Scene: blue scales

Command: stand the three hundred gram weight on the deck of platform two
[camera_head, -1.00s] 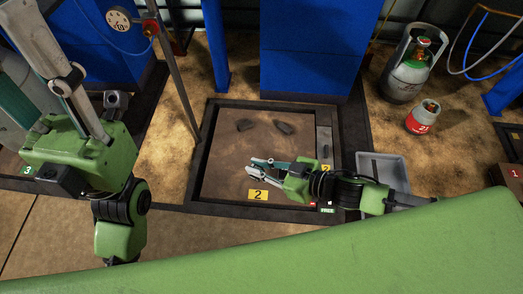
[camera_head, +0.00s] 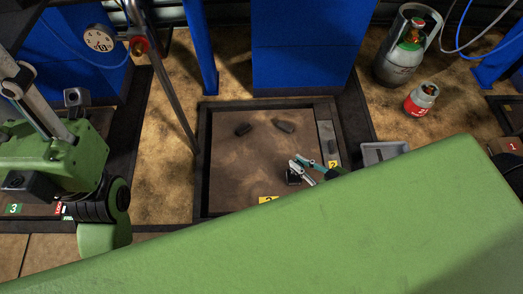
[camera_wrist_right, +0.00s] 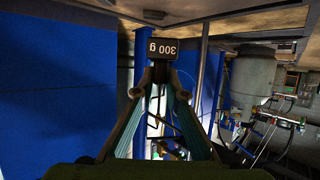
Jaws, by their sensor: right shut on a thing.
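The 300 gram weight (camera_wrist_right: 163,48) is a small dark block with white "300 g" lettering, upside down in the right wrist view. My right gripper (camera_wrist_right: 160,78) is shut on it. In the head view the dark weight (camera_head: 293,178) shows at the fingertips of my right gripper (camera_head: 296,168), over the right front part of the brown deck of platform two (camera_head: 235,180). I cannot tell whether the weight touches the deck. Yellow "2" labels mark the platform. Part of my left arm shows at the left, but its gripper is not seen.
A slanted post (camera_head: 170,85) stands left. A grey tray (camera_head: 374,155) and gas cylinders (camera_head: 420,98) are right.

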